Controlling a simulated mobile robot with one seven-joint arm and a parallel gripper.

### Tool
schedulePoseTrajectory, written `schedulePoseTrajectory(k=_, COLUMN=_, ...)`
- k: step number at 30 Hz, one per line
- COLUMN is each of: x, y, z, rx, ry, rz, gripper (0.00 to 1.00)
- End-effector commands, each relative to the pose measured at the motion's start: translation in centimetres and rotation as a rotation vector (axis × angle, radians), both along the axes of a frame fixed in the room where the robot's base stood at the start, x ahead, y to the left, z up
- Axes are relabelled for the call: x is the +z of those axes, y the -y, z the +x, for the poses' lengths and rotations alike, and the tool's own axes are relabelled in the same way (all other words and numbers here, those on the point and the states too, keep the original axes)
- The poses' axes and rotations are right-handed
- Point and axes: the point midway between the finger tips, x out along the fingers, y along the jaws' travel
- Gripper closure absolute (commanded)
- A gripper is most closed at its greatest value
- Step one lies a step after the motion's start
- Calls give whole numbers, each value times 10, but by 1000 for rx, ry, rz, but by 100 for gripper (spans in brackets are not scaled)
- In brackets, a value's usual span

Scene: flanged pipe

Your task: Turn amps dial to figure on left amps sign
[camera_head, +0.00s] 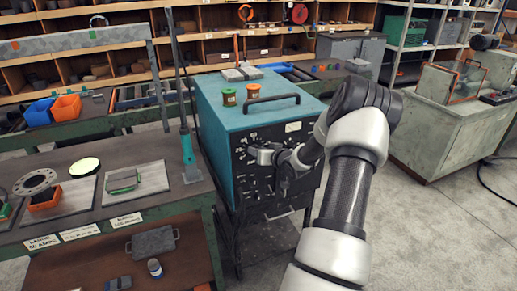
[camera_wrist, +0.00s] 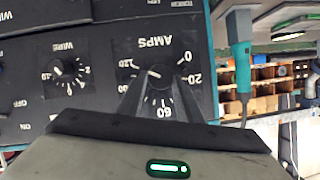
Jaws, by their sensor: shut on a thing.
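The AMPS dial (camera_wrist: 155,74) is on the black front panel of a teal machine (camera_head: 232,110). In the wrist view its lettering is upside down, with figures including 0, 20 and 60 around the knob. My gripper (camera_wrist: 155,80) is shut on the knob, one finger on each side. The fingers partly cover the scale, and I cannot read the exact setting. In the head view my gripper (camera_head: 262,154) is at the upper left of the panel. The left amps sign (camera_head: 42,242) hangs on the bench edge; its figure looks like 80 but is small.
A second sign (camera_head: 123,221) with an amps figure is to its right. A WIRE dial (camera_wrist: 65,72) sits beside the AMPS dial. The bench (camera_head: 90,215) holds plates and a ring flange (camera_head: 36,182).

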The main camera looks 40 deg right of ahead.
Motion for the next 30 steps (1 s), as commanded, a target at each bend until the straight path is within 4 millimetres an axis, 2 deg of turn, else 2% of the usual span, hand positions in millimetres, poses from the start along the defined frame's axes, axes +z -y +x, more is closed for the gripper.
schedulePoseTrajectory(k=14, x=1, y=1, z=1, rx=-1, ry=8, rz=17, gripper=91)
schedulePoseTrajectory(k=15, x=1, y=1, z=1, rx=-1, ry=8, rz=17, gripper=67)
schedulePoseTrajectory(k=18, x=1, y=1, z=1, rx=-1, ry=8, rz=17, gripper=50)
schedulePoseTrajectory(k=30, x=3, y=0, z=-6, rx=-2, ry=5, rz=15, gripper=50)
